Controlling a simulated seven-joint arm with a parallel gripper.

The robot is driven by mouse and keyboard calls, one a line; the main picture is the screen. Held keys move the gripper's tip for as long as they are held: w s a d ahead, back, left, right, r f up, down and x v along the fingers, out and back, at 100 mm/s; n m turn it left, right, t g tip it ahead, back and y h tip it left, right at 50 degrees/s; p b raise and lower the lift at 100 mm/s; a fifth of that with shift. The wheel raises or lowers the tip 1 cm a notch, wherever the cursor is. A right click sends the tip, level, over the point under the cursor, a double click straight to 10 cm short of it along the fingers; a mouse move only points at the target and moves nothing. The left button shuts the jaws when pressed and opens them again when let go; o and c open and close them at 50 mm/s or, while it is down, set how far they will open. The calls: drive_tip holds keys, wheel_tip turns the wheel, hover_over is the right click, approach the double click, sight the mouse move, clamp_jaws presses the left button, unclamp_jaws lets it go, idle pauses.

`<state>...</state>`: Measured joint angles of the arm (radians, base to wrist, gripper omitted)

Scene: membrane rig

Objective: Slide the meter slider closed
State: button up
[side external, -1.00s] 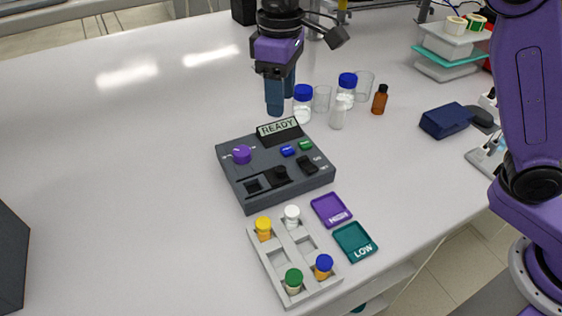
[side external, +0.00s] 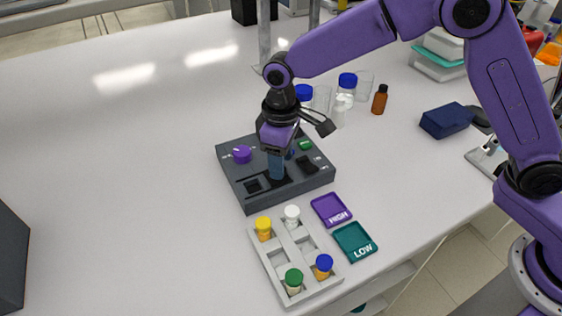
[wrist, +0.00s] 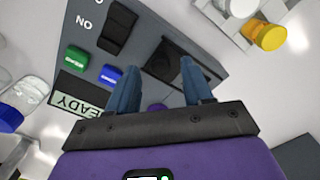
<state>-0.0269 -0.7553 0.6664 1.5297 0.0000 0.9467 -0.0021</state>
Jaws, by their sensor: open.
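The meter (side external: 228,165) is a dark grey box with a tilted READY display on the bench. Its black slider block (wrist: 166,60) shows in the wrist view between and just beyond my fingertips. In the side view my gripper (side external: 276,177) covers the block, and the dark slot end (side external: 253,186) shows to its left. My gripper (wrist: 158,66) is open, pointing down, with one finger on each side of the slider block in the wrist view. I cannot tell whether the fingers touch it.
The meter also has a purple dial (side external: 242,154), a green button (wrist: 75,58), a blue button (wrist: 108,76) and a black rocker switch (wrist: 118,28). A grey vial rack (side external: 272,262) and HIGH (side external: 331,209) and LOW (side external: 355,242) trays stand in front. Bottles (side external: 346,90) stand behind.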

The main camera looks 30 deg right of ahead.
drive_tip(key=shift+f, duration=0.75)
clamp_jaws()
drive_tip(key=shift+a, duration=3.05)
unclamp_jaws()
wheel_tip(320, 180, up, 18)
drive_tip(key=shift+f, duration=0.25)
drive_tip(key=shift+s+d, duration=0.1)
drive_tip(key=shift+d, duration=0.05)
